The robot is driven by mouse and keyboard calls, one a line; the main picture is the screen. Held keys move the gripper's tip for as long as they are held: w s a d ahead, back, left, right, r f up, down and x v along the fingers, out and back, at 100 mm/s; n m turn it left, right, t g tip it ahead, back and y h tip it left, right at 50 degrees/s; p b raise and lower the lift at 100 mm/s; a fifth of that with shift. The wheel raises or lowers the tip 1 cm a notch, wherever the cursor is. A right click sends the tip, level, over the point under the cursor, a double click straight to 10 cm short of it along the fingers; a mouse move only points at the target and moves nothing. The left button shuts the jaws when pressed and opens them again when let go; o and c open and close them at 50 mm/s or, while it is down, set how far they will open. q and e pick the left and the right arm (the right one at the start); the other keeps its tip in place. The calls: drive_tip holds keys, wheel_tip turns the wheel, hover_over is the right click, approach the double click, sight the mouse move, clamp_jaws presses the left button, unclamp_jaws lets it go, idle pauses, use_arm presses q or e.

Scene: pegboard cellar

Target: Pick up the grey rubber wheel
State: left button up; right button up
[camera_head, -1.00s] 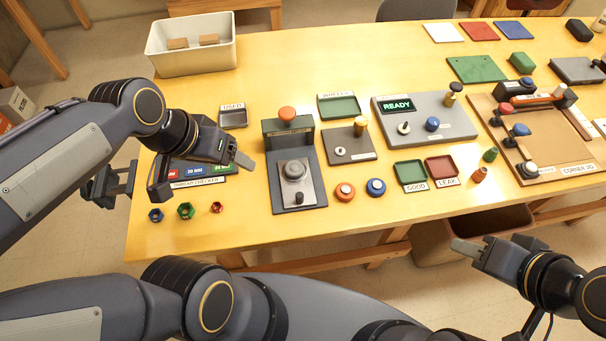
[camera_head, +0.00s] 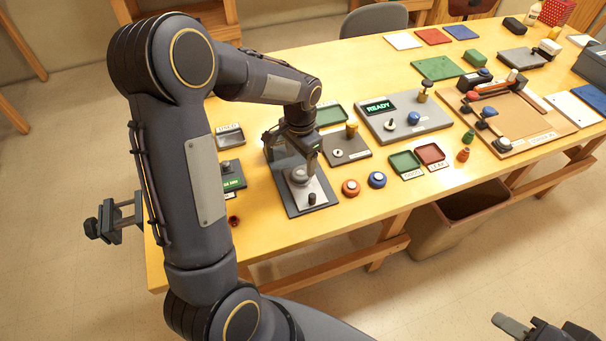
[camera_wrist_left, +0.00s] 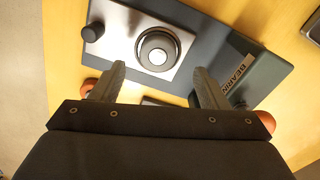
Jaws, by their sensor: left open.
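The grey rubber wheel (camera_head: 298,176) lies on the light metal plate of the bearing fixture (camera_head: 291,199). In the left wrist view the wheel (camera_wrist_left: 157,50) shows as a dark ring around a pale centre. My left gripper (camera_head: 302,158) is over the fixture, above the wheel, pointing down. In the wrist view its two fingers (camera_wrist_left: 158,70) are apart, one to each side of the wheel and nearer the bottom of the picture; nothing is between them. My right gripper (camera_head: 510,325) is at the bottom right edge, partly cut off.
A black knob (camera_wrist_left: 92,32) stands on the same plate. An orange ring (camera_head: 351,187) and a blue ring (camera_head: 377,180) lie right of the fixture.

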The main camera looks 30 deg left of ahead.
sight(301, 173)
use_arm(q)
wheel_tip(301, 173, down, 4)
drive_tip(key=shift+s+d+f+p, duration=0.1)
drive_tip(key=shift+s+p, duration=0.05)
drive_tip(key=shift+p, duration=0.15)
drive_tip(key=shift+c, duration=0.5)
drive_tip(key=c, duration=1)
